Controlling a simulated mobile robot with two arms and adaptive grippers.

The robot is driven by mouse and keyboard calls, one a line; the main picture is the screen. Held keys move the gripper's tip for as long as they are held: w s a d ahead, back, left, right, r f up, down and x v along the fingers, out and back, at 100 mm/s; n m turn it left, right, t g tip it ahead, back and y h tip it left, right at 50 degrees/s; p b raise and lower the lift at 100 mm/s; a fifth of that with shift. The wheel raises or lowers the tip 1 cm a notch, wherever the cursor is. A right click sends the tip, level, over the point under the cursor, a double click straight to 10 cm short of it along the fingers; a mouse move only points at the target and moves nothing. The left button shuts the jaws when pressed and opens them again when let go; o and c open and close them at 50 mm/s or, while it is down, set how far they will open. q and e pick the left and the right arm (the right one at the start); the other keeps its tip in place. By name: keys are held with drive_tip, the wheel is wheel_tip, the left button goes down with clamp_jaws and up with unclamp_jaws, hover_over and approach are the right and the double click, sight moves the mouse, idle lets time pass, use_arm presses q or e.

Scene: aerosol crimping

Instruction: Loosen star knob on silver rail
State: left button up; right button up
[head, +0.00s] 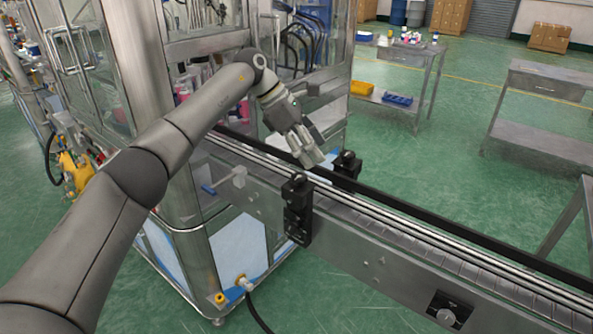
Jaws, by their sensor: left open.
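The silver rail (400,229) runs along the conveyor, from the machine cabinet down to the lower right. Two black bracket blocks sit at it, a near one (298,212) on the front side and a far one (346,170) on the back side. Dark knob-like tops show on both; I cannot make out a star shape at this size. My left gripper (311,158) is open and empty, pointing down over the conveyor. In the picture it lies just above and between the two blocks; I see no contact with either. My right gripper is out of view.
The glass-walled machine cabinet (150,50) stands at the left, close to my left arm. A round control knob (446,316) sits on the conveyor's front side. A metal table (405,57) with bottles and trays stands at the back.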

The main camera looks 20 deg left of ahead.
sight(299, 176)
use_arm(q)
drive_tip(key=s+a+r+y, duration=0.2)
drive_tip(key=a+r, duration=0.1)
drive_tip(key=a, duration=0.4)
drive_tip(key=shift+g, duration=0.3)
drive_tip(key=p+x, duration=0.1)
drive_tip(key=x, duration=0.4)
drive_tip(key=p+x, duration=0.1)
drive_tip(key=x, duration=0.4)
drive_tip(key=shift+w+a+f, duration=0.15)
drive_tip(key=shift+f, duration=0.1)
drive_tip(key=c, duration=1)
